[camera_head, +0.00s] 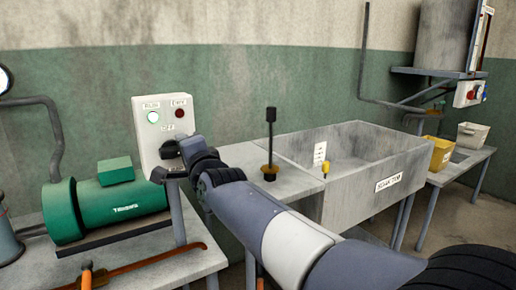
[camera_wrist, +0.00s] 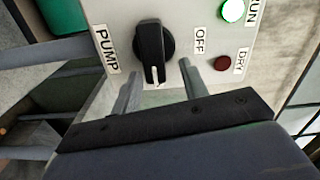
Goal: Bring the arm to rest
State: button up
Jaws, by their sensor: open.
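My gripper (camera_head: 168,172) is at the front of a pale control box (camera_head: 147,112), at the end of my outstretched arm. The wrist view shows my gripper (camera_wrist: 158,72) with its two fingers apart, one to each side of the lower end of a black rotary knob (camera_wrist: 152,48). I cannot tell whether the fingers touch the knob. The knob lies between the PUMP and OFF labels. The green RUN lamp (camera_wrist: 232,10) is lit; the red DRY lamp (camera_wrist: 222,63) looks dark. In the head view my wrist partly hides the knob.
Yellow (camera_head: 441,152) and pale bins (camera_head: 472,135) stand far right.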

jog(key=n+p, duration=0.3)
jog(key=p, duration=0.2)
jog(key=r+n+p, duration=0.1)
jog(key=n+p, duration=0.3)
jog(key=p, duration=0.1)
jog(key=a+r+n+p, duration=0.1)
jog(key=n+p, duration=0.2)
jog(key=p, duration=0.2)
jog(key=shift+s+a+r+n, duration=0.1)
jog(key=shift+s+n, duration=0.3)
jog(key=shift+s, duration=0.1)
